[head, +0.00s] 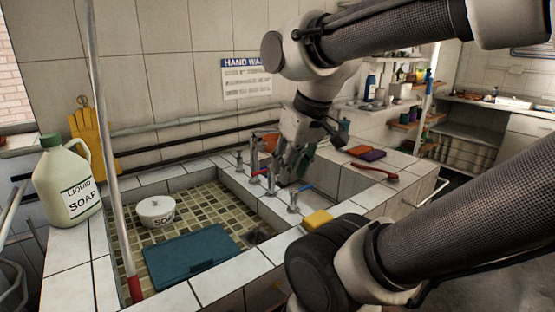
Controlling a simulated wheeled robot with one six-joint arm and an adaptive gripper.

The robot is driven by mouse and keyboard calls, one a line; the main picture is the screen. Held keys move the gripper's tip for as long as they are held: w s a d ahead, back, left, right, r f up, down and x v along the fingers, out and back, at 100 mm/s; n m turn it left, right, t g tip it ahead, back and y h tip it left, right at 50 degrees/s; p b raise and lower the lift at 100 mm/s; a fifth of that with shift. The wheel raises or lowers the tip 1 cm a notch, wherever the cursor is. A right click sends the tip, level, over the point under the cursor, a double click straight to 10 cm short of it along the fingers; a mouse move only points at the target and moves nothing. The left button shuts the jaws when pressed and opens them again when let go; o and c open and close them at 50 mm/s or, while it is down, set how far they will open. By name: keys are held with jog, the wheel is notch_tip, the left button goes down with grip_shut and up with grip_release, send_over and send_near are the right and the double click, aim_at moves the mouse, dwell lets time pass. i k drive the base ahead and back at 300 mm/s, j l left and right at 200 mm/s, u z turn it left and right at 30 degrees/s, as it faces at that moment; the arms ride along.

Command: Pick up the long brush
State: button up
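A long, thin red object (375,171) that looks like a long-handled brush lies flat on the tiled counter right of the sink; its bristles cannot be made out. My gripper (287,170) points down over the tiled ledge between the basins, among the taps, to the left of the red object and apart from it. Its fingers are dark and small here, and I cannot tell whether they are open or hold anything.
Taps (270,180) stand close around my gripper. A yellow sponge (318,220) sits on the ledge. A soap jug (68,182) and pole (106,130) are left.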

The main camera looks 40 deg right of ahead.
aim_at(394, 177)
jog(key=l+z, duration=0.25)
jog(key=z, duration=0.15)
jog(key=l+z, duration=0.2)
jog(key=z, duration=0.2)
jog(key=i+l+z, duration=0.15)
jog(key=z, duration=0.2)
jog(key=i+l+z, duration=0.15)
jog(key=z, duration=0.2)
